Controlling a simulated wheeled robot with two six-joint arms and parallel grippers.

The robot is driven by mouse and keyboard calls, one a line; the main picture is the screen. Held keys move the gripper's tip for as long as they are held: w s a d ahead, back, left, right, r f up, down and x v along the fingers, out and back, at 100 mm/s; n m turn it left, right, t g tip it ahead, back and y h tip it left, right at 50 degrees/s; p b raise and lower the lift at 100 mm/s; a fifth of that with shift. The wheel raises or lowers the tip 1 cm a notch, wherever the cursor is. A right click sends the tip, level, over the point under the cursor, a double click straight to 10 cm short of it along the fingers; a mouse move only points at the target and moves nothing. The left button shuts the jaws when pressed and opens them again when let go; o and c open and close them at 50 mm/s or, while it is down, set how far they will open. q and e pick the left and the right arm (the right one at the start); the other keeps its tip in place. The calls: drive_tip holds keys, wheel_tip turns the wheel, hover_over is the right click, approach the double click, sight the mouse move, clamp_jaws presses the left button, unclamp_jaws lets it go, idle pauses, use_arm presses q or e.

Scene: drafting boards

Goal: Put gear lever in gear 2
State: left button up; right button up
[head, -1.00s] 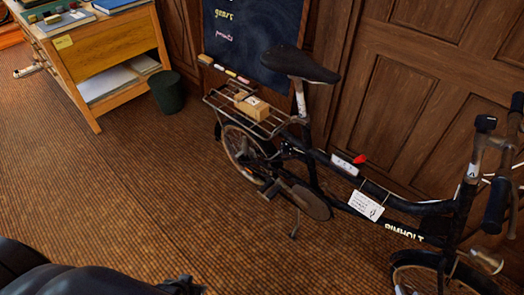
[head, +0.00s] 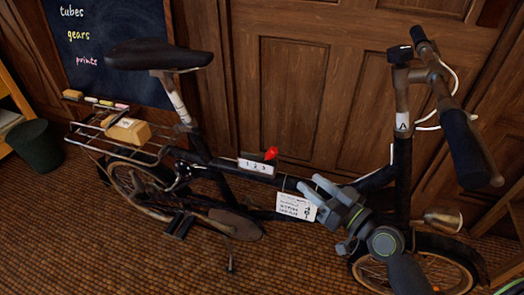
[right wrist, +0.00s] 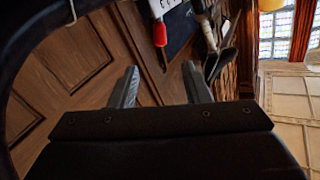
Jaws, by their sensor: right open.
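The gear lever (head: 271,153) has a red knob and stands at the right end of a white plate (head: 256,166) on the black bicycle's top tube. The plate reads 1 2 3, and the knob is nearest the 3. My right gripper (head: 316,187) is open and empty, to the right of the lever and apart from it, over the frame. In the right wrist view the red lever (right wrist: 160,34) shows beyond the two fingers (right wrist: 161,85), between their lines.
The bicycle (head: 398,185) stands before a wooden door (head: 310,90). A white card (head: 296,206) hangs under the tube near my gripper. The handlebar grip (head: 470,150) juts out at the right. A parcel (head: 129,131) sits on the rear rack. The saddle (head: 160,54) rises at left.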

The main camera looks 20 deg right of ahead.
approach(266, 159)
drive_tip(key=d+r, duration=0.2)
drive_tip(key=p+x, duration=0.1)
drive_tip(key=x, duration=1.1)
drive_tip(key=shift+a+f, duration=0.1)
drive_tip(key=shift+f, duration=0.05)
use_arm(q)
drive_tip(key=s+g, duration=0.1)
drive_tip(key=s+f+g, duration=0.1)
drive_tip(key=s, duration=0.1)
drive_tip(key=s+d+f, duration=0.1)
drive_tip(key=shift+s+g+h, duration=0.15)
drive_tip(key=shift+g+h, duration=0.15)
drive_tip(key=shift+g, duration=0.1)
use_arm(e)
clamp_jaws()
